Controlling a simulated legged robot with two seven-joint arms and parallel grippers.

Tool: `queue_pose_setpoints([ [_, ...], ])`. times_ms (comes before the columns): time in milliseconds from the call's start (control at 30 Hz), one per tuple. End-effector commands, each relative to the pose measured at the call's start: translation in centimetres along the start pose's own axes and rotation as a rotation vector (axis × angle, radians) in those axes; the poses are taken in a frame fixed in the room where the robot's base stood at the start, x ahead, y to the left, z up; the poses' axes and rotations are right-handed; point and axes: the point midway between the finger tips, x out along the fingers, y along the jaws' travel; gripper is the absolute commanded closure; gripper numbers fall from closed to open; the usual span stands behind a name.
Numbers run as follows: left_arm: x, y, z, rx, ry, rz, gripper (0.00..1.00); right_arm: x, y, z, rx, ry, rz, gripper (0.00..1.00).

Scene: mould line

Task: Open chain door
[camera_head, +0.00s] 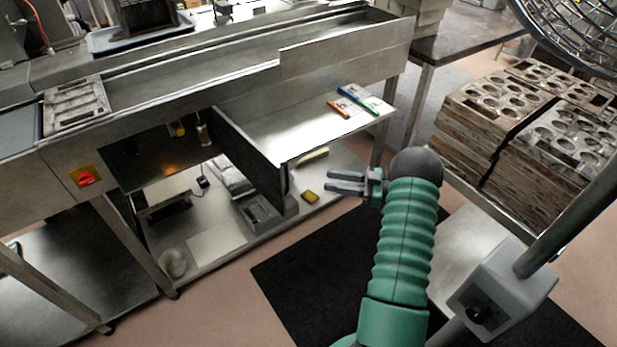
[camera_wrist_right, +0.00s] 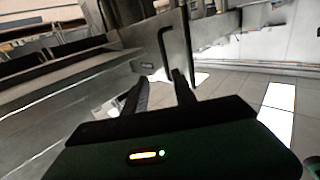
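The chain door (camera_head: 250,158) appears to be the dark panel under the conveyor, standing swung outward beside the dark opening (camera_head: 160,150). Its free edge points toward my right gripper (camera_head: 329,181). That gripper is open and empty, to the right of the door edge, with a visible gap between them in the head view. In the right wrist view, the two fingers (camera_wrist_right: 160,92) are spread, and a thin dark bent bar (camera_wrist_right: 163,52), perhaps the door handle, shows beyond them. I cannot tell its distance from the fingers. My left gripper is not in view.
A steel shelf (camera_head: 300,128) juts out right of the door, carrying coloured tools (camera_head: 359,100). A red switch (camera_head: 86,177) sits left of the opening. A lower shelf (camera_head: 215,247) holds a grey box and a yellow sponge (camera_head: 310,197). Stacked moulds (camera_head: 480,130) stand right.

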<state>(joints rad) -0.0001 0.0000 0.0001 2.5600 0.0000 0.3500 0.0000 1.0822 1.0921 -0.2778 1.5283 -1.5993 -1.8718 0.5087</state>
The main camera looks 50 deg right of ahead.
Motion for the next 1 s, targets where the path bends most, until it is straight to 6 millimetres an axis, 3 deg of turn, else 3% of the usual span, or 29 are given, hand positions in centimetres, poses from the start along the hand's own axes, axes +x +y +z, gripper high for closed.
queue_pose_setpoints([
  [100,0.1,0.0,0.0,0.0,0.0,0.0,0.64,-2.5,0.1,0.1,0.0,-0.001,0.002,0.68],
  [200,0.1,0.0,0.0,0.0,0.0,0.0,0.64,-3.6,0.0,0.1,-0.001,-0.001,0.0,0.68],
  [733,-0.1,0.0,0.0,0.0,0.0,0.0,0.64,-4.0,0.0,-0.2,0.0,0.0,-0.001,0.68],
  [1000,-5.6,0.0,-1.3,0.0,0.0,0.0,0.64,-4.0,0.0,-5.9,-0.001,0.0,-0.001,0.68],
])
